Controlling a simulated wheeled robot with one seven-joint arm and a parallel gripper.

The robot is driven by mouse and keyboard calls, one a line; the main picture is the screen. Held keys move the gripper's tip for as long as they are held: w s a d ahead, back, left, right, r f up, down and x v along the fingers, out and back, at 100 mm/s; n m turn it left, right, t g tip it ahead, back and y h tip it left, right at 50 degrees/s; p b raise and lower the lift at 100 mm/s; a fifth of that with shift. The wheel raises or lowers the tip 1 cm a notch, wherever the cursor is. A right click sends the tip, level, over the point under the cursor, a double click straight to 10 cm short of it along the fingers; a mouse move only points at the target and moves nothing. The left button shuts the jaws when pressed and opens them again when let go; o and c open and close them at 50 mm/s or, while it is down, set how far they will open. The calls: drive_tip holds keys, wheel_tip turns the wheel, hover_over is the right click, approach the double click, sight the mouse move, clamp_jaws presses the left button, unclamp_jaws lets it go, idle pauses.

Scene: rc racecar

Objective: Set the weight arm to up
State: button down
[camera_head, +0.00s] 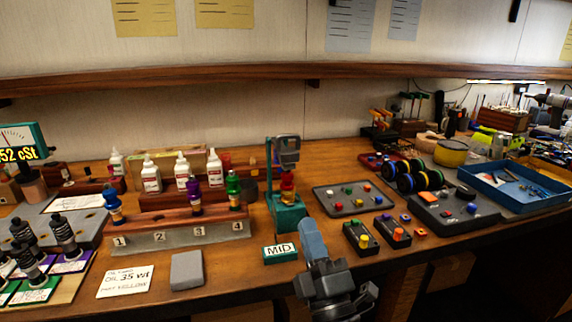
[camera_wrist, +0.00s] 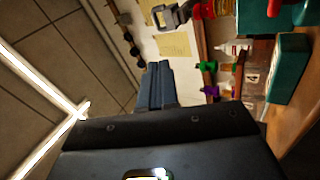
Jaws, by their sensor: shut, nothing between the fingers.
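A teal stand (camera_head: 289,216) sits mid-table, with a grey block-like head (camera_head: 286,150) at its top and a red part (camera_head: 287,185) below it. I take the grey head to be part of the weight arm; its exact pose is hard to read. A small sign (camera_head: 280,252) before the stand reads MID. My gripper (camera_head: 308,224) has blue fingers, shut and empty, in front of the stand near the table edge. In the wrist view the shut fingers (camera_wrist: 158,68) point toward the wall, and the grey head (camera_wrist: 170,16) shows beyond them, apart from them.
A numbered rack (camera_head: 180,235) with coloured bottles stands left of the stand. A grey block (camera_head: 186,271) and a paper card (camera_head: 126,281) lie at the front. A dark tray (camera_head: 338,208) and two button boxes (camera_head: 360,238) are right. A shelf (camera_head: 200,78) runs above.

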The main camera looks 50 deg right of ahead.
drive_tip(key=w+d+r+h+p, duration=0.1)
drive_tip(key=w+d+r, duration=0.8)
drive_tip(key=w, duration=0.2)
drive_tip(key=shift+w+r+n+h+p, duration=0.25)
drive_tip(key=shift+w+n+h+p, duration=0.05)
drive_tip(key=shift+w+h+p, duration=0.1)
